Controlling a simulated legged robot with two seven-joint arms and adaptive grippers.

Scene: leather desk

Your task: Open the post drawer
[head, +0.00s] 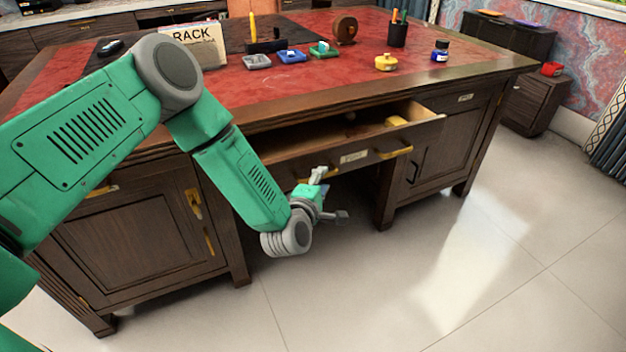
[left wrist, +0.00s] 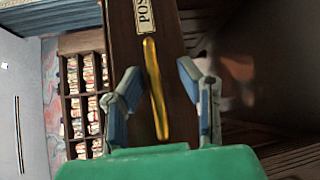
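The post drawer (head: 419,130) is pulled partly out of the middle of the desk, and its inside shows. Its front carries a label (head: 353,157), which reads "POS" in the left wrist view (left wrist: 143,15). A brass handle (head: 395,152) is on the right of the front. Another brass handle (left wrist: 156,90) lies between the two fingers of my left gripper (left wrist: 158,75). The fingers stand apart on either side of it, and I see a gap on both sides. In the head view my left gripper (head: 324,192) is at the drawer front's left part, partly covering that handle.
The desk (head: 330,65) has a red leather top with a rack sign (head: 196,44), small trays, a tape roll (head: 344,28) and a pen cup (head: 397,33). A yellow thing (head: 396,121) lies in the drawer. The floor (head: 440,260) in front is clear.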

